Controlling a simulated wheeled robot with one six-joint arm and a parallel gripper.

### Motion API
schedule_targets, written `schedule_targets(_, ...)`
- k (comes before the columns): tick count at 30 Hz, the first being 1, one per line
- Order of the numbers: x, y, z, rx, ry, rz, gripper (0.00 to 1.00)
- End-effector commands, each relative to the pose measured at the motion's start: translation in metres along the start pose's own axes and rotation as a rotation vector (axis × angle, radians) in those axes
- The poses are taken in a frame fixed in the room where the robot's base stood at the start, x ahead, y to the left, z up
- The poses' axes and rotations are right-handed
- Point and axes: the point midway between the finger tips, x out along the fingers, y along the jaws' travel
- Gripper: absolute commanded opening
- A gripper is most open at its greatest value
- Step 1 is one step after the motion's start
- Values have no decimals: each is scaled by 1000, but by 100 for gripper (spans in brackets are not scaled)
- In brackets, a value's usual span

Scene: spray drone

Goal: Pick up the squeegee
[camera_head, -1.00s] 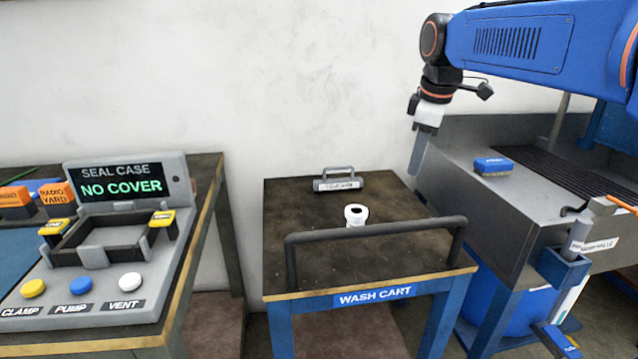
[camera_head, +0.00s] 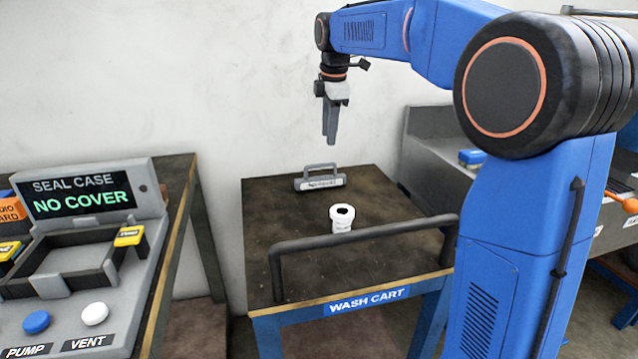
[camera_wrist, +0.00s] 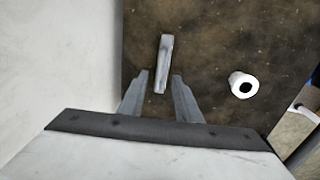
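The squeegee, a grey bar with a raised handle (camera_head: 320,181), lies near the back of the wash cart (camera_head: 275,215). In the wrist view it is a narrow grey bar (camera_wrist: 165,58), ahead of and between the fingers. My gripper (camera_head: 331,138) hangs above the squeegee in the head view, pointing down and apart from it. In the wrist view my gripper (camera_wrist: 158,80) has its two fingers spread with nothing held between them.
A white ring-topped cylinder (camera_head: 341,220) stands on the cart near the squeegee. A black rail (camera_head: 365,234) runs along the cart's front. A seal case station (camera_head: 85,240) is at left; a sink bench with a blue block (camera_head: 472,157) is at right. A wall stands behind.

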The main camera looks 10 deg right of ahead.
Motion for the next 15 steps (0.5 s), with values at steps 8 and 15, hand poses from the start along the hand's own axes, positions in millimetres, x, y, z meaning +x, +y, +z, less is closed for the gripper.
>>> schedule_targets(8,48,-1,0,1,0,-1,31)
schedule_targets(15,67,0,0,1,0,1,31)
